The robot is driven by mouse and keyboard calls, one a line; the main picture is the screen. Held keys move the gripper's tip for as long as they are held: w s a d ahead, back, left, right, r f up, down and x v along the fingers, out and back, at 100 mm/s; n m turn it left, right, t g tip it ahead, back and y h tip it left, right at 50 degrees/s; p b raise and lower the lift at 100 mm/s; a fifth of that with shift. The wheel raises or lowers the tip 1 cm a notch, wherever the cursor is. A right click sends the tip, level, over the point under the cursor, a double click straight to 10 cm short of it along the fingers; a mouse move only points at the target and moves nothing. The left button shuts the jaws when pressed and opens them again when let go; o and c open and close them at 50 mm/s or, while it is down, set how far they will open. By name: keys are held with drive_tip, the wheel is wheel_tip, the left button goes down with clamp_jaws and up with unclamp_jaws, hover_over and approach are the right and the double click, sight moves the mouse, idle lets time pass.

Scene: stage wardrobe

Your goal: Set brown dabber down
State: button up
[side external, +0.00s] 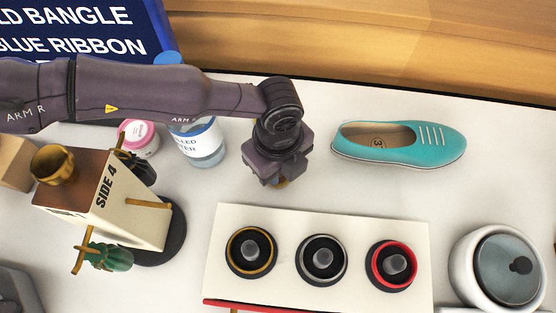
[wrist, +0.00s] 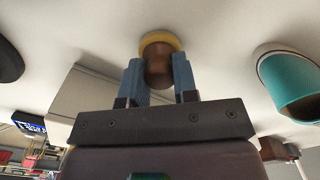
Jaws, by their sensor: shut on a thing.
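The brown dabber (wrist: 158,70) has a rounded brown body and a yellow pad (wrist: 160,40) at its far end. My gripper (wrist: 158,78) is shut on the brown body between its two blue fingers in the wrist view. In the side external view my gripper (side external: 272,178) points down over the white table (side external: 320,188), behind the white board and left of the teal shoe. Only a small yellowish bit of the dabber (side external: 282,184) shows below it there. I cannot tell whether the pad touches the table.
A white board (side external: 222,222) with three ringed dark holders lies in front. A teal shoe (side external: 362,145) stands right, a labelled bottle (side external: 206,158) and pink-lidded jar (side external: 141,137) left. A "SIDE 4" box (side external: 140,222) with hanging items is far left, a lidded white pot (side external: 466,255) front right.

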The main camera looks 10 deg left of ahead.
drive_tip(key=o, duration=0.9)
wheel_tip(320, 180, up, 12)
drive_tip(key=shift+r, duration=0.15)
